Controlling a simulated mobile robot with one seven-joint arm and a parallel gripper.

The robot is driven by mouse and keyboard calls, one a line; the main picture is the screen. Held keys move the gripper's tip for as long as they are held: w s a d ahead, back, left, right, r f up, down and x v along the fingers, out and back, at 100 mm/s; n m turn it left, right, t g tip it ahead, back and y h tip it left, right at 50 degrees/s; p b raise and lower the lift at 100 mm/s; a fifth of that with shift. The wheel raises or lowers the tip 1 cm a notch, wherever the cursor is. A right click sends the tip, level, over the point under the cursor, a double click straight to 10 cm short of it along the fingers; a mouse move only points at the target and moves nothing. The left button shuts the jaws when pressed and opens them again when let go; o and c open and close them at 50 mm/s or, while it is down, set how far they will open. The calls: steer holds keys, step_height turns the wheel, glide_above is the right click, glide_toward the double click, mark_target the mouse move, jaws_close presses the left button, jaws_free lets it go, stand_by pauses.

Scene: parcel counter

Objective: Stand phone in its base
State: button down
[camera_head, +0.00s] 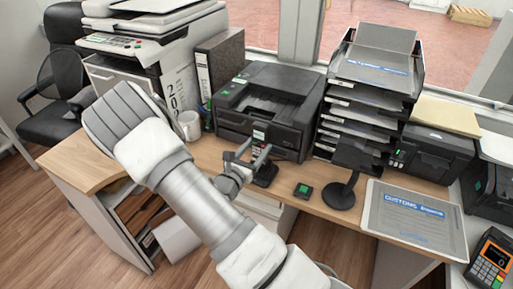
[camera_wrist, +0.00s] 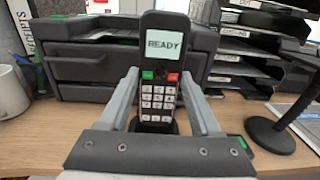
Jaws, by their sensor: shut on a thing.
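The phone (camera_wrist: 159,80) is a black handset with a lit screen reading READY, a green and a red key and pale number keys. It stands upright between the fingers of my gripper (camera_wrist: 158,100), which is shut on its sides. In the head view the phone (camera_head: 260,132) shows between the fingertips of my gripper (camera_head: 251,155), in front of the printer. The black base (camera_head: 266,174) is on the counter just under the phone. In the wrist view the base is mostly hidden behind the phone and gripper. I cannot tell whether the phone's foot touches the base.
A black printer (camera_head: 268,103) stands close behind. A white mug (camera_head: 189,125) is to the left.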

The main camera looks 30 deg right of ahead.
mark_target(258, 155)
steer(key=shift+f, duration=0.15)
steer(key=shift+f+b, duration=0.55)
steer(key=shift+f, duration=0.2)
steer(key=shift+f, duration=0.1)
stand_by(0.7)
steer(key=shift+f+b, duration=0.3)
steer(key=shift+f, duration=0.15)
steer(key=shift+f, duration=0.2)
stand_by(0.3)
steer(key=shift+f+b, duration=0.4)
steer(key=shift+f, duration=0.1)
jaws_free()
